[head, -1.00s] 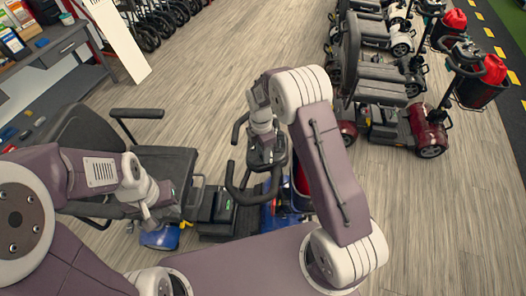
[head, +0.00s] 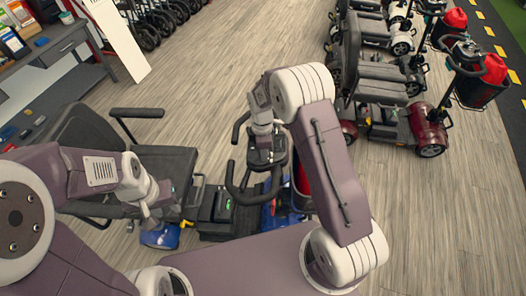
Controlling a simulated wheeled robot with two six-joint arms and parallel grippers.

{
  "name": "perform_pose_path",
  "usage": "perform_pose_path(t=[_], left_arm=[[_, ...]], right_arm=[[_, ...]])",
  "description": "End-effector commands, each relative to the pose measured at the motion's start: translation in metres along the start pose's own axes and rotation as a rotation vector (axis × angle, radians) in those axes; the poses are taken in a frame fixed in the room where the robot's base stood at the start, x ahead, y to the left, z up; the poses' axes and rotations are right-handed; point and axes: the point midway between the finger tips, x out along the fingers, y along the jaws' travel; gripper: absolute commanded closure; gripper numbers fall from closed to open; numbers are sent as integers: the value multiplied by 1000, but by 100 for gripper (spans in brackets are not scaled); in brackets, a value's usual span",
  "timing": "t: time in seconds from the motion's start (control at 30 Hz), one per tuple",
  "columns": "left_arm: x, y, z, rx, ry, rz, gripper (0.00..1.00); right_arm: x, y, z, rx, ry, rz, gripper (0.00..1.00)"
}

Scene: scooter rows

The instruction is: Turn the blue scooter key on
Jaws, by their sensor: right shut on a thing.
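The blue scooter stands below and in front of me, with a black seat (head: 168,164), blue bodywork (head: 160,236) and black handlebars (head: 237,181). Its dark console (head: 266,158) is at the top of the tiller. My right gripper (head: 263,138) reaches down to the console from above and is shut at it. The key itself is too small or hidden behind the gripper to see. My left gripper (head: 152,208) hangs low over the seat's front edge, apart from the console. Its fingers are too small to read.
A row of other scooters, the nearest dark red (head: 430,130), stands at the upper right with red bags in baskets (head: 484,70). A grey desk (head: 60,50) is at the upper left beside a white panel (head: 117,42). Wood floor (head: 220,60) between them is clear.

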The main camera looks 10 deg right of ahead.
Motion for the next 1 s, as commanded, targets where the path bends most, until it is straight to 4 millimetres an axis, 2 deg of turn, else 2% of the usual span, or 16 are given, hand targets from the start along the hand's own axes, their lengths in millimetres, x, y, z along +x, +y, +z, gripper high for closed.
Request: perform_pose_path(t=[0.6,1.0], left_arm=[[0,0,0,0,0,0,64],[2,0,0,0,0,0,64]], right_arm=[[-3,2,-1,522,5,81,100],[-4,2,-1,684,7,105,100]])
